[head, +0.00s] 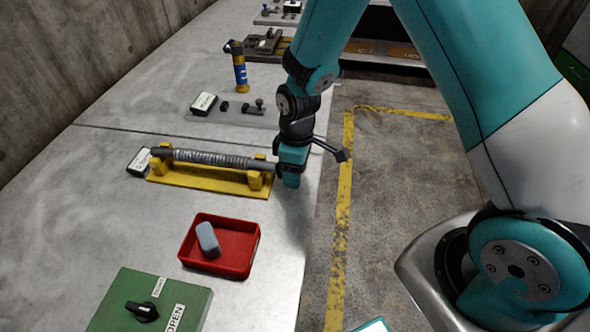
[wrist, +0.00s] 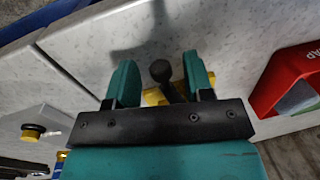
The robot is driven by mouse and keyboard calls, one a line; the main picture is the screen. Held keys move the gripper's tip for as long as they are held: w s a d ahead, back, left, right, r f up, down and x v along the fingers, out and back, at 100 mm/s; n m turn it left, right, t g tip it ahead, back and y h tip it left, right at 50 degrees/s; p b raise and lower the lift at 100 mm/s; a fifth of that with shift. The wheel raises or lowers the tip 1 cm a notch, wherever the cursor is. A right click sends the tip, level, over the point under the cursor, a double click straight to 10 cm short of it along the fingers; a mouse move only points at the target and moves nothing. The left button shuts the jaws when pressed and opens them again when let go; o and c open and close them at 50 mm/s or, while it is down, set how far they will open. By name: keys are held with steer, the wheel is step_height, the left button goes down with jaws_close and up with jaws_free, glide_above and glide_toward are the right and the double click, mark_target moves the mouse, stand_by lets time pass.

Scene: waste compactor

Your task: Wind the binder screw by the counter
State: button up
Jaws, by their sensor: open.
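The binder screw (head: 210,158) is a dark grey threaded bar lying level in a yellow stand (head: 210,181) on the grey worktop. A small black counter with a white face (head: 138,162) sits by its left end; its digits are too small to read. My gripper (head: 291,181) points down beside the screw's right end and hides that end. In the wrist view my gripper (wrist: 160,82) is open. A dark round knob on a short rod (wrist: 160,70) shows between its fingers, with yellow parts of the stand behind. I cannot tell whether the fingers touch the knob.
A red tray (head: 243,258) holding a grey-blue block (head: 207,240) stands nearer. A green panel (head: 183,302) with a black knob is at the front left. A blue and yellow bottle (head: 240,74) and small black parts are farther back. The worktop's right edge runs close by my gripper.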

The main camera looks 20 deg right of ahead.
jaws_close()
steer(key=shift+g+y+p, duration=0.3)
steer(key=shift+g+p, duration=0.1)
steer(key=shift+g, duration=0.1)
steer(key=shift+s+a+f+g+y, duration=0.15)
steer(key=shift+s+a+g+y, duration=0.1)
steer(key=shift+g+y, duration=0.4)
jaws_free()
